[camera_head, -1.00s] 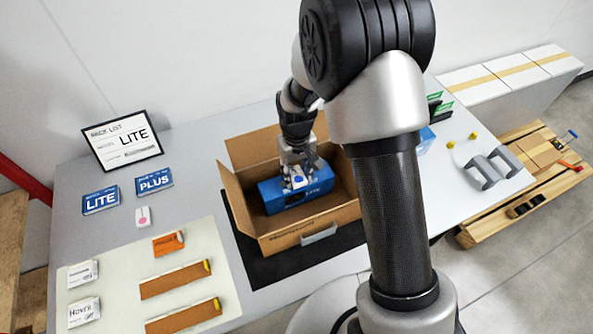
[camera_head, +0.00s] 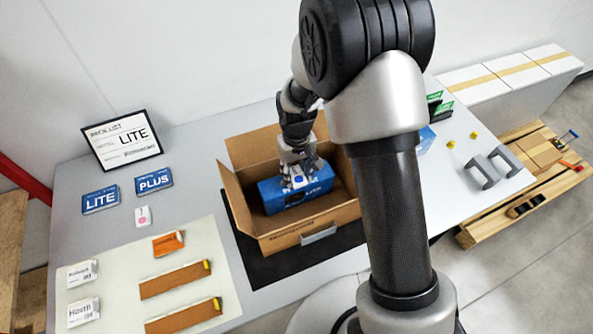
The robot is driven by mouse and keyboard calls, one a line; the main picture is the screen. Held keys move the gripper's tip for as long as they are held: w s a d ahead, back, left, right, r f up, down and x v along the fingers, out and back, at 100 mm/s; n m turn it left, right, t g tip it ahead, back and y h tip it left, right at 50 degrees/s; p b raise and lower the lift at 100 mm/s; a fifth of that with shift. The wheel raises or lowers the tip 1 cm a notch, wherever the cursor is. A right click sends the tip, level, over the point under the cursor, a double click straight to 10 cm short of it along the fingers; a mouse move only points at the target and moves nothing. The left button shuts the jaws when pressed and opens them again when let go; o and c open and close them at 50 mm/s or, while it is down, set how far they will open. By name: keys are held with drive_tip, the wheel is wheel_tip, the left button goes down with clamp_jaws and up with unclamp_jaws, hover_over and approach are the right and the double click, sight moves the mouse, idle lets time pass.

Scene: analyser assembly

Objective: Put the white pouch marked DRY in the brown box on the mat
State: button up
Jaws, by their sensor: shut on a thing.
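The brown box (camera_head: 229,193) stands open on the black mat (camera_head: 262,271), flaps spread. A blue carton (camera_head: 311,192) lettered LITE lies inside it. My gripper (camera_head: 298,181) points down into the box, over the carton's top. It is shut on a small white thing with a blue mark, which looks like the white pouch (camera_head: 298,182). Its lettering is too small to read, and the fingers hide part of it. I cannot tell whether it touches the carton. My arm hides the box's right end.
A cream mat (camera_head: 215,248) at left bears white packets (camera_head: 82,274), an orange packet (camera_head: 168,243) and brown strips (camera_head: 175,280). Blue LITE (camera_head: 100,199) and PLUS (camera_head: 154,181) cards lie behind, near a framed sign (camera_head: 122,139). Grey brackets (camera_head: 487,169) lie at right.

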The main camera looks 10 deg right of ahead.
drive_tip(key=shift+f, duration=0.15)
drive_tip(key=o, duration=1)
drive_tip(key=shift+c, duration=0.2)
wheel_tip(320, 180, up, 12)
drive_tip(key=p, duration=0.8)
idle(0.4)
idle(0.7)
